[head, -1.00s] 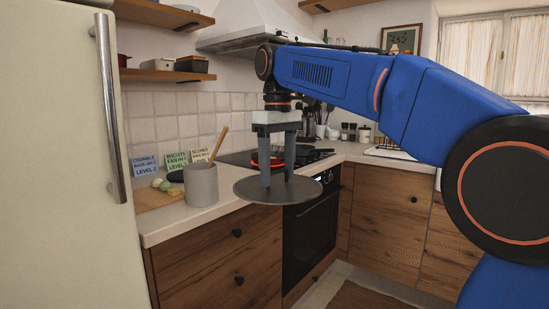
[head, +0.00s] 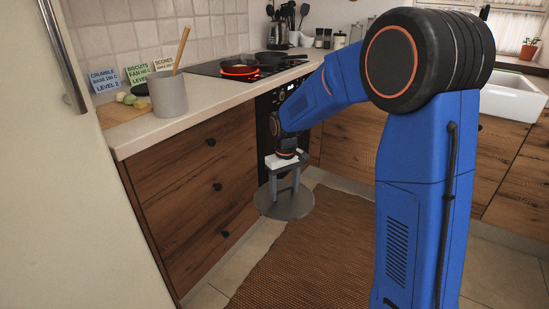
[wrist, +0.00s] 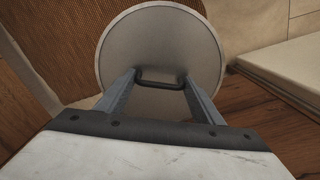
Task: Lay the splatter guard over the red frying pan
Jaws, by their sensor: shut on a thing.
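The splatter guard (head: 284,205) is a flat grey disc, held level in front of the oven, below counter height. My gripper (head: 284,190) is above it and shut on its handle. In the wrist view the guard (wrist: 160,40) shows as a round grey disc with a dark loop handle (wrist: 160,80) between the fingers of my gripper (wrist: 160,85). The red frying pan (head: 240,71) sits on the black hob, up and to the left of my gripper, and looks uncovered. My gripper and the guard are well apart from it.
A dark pan (head: 270,58) stands on the hob behind the red one. A grey crock (head: 170,95) with a wooden utensil and a cutting board (head: 122,110) are on the left counter. Wooden drawers (head: 200,185) stand left of the guard. A brown rug (head: 290,255) covers open floor.

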